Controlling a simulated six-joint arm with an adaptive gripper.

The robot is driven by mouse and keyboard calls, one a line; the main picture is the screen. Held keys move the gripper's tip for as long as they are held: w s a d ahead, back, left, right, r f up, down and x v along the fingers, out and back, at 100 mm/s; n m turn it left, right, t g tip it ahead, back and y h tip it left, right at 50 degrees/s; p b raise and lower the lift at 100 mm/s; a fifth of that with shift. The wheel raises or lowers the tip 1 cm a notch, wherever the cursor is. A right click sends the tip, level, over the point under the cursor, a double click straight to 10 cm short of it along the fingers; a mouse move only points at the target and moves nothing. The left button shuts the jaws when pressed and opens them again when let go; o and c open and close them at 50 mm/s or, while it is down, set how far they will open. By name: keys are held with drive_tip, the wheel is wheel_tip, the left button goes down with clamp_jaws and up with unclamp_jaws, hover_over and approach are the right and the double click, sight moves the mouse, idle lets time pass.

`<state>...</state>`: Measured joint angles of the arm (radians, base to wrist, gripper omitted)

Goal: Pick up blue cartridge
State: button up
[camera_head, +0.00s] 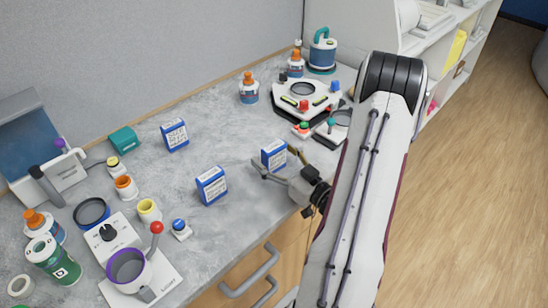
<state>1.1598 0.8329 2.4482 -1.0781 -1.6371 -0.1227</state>
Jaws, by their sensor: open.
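Three blue boxy cartridges with white printed labels stand upright on the grey counter. One blue cartridge (274,152) is at the mouth of my gripper (275,160), one (211,185) stands to the left of it, and one (175,134) is farther back. My gripper is open, with one finger to the left of the nearest cartridge and the other to its right. I cannot tell whether either finger touches it. The lower part of that cartridge is partly hidden by the gripper.
A white hexagonal device (306,97) with coloured buttons stands behind my gripper, near orange-capped bottles (249,90). A purple-rimmed cup (128,268), a red-knobbed lever (156,228) and small jars crowd the front left. The counter's front edge has drawers (250,270) below. The counter between the cartridges is clear.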

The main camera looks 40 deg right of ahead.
drive_tip(key=c, duration=1.2)
drive_tip(key=shift+c, duration=0.2)
drive_tip(key=shift+r, duration=0.2)
drive_tip(key=shift+r, duration=4.75)
